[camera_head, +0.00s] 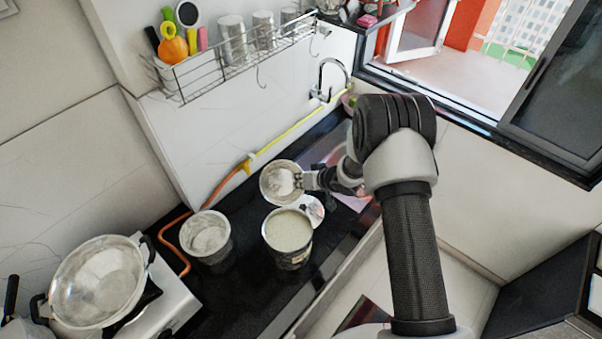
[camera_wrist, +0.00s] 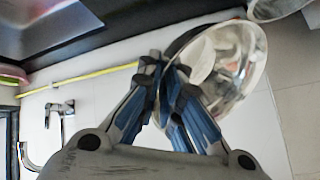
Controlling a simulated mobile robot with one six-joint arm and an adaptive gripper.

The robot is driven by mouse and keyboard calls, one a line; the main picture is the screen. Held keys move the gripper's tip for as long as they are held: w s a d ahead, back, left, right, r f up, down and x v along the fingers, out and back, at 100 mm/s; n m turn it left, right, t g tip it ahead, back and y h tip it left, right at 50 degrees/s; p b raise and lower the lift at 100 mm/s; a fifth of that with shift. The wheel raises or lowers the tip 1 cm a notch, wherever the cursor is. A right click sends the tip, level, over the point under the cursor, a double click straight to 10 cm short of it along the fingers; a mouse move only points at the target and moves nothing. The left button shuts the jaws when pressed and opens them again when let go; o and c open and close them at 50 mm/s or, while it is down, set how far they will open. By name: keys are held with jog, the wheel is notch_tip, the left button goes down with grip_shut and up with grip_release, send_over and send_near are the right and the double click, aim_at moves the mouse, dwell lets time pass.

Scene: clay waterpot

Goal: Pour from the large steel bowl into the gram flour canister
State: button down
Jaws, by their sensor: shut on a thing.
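The large steel bowl (camera_head: 272,178) is at the middle of the head view, with something pale inside. My gripper (camera_head: 299,181) is shut on the right side of its rim. In the wrist view the bowl (camera_wrist: 245,60) sits beyond the blue fingers (camera_wrist: 172,80), which close on its near edge. I cannot tell how far it is tilted. A canister with a dark patterned side (camera_head: 289,258), filled near the top with pale content, stands on the counter just in front of the bowl. It looks like the gram flour canister, but no label is readable.
A steel container (camera_head: 206,257) with whitish content stands left of the canister. A large pan (camera_head: 98,282) is on the stove at far left. A small plate (camera_head: 313,209) lies right of the canister. The wire rack (camera_head: 235,65), tap (camera_head: 333,75) and yellow hose (camera_head: 290,134) are behind.

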jog(key=shift+w+g+p, duration=0.1)
jog(key=shift+g+p, duration=0.2)
jog(key=shift+p, duration=0.75)
jog(key=g+p, duration=0.1)
jog(key=p, duration=0.4)
jog(key=shift+w+r+p, duration=0.1)
jog(key=shift+w+p, duration=0.05)
jog(key=shift+p, duration=0.25)
jog(key=shift+a+f+m+h+b, duration=0.1)
jog(key=shift+f+m+h+b, duration=0.2)
jog(key=shift+b, duration=0.1)
jog(key=shift+f+g, duration=0.1)
jog(key=shift+g, duration=0.4)
jog(key=shift+w, duration=0.1)
jog(key=shift+g+b, duration=0.3)
jog(key=shift+g, duration=0.2)
jog(key=shift+w+g+h, duration=0.1)
jog(key=shift+g+h, duration=0.2)
jog(key=shift+g, duration=0.1)
jog(key=shift+m, duration=0.3)
jog(key=shift+g, duration=0.4)
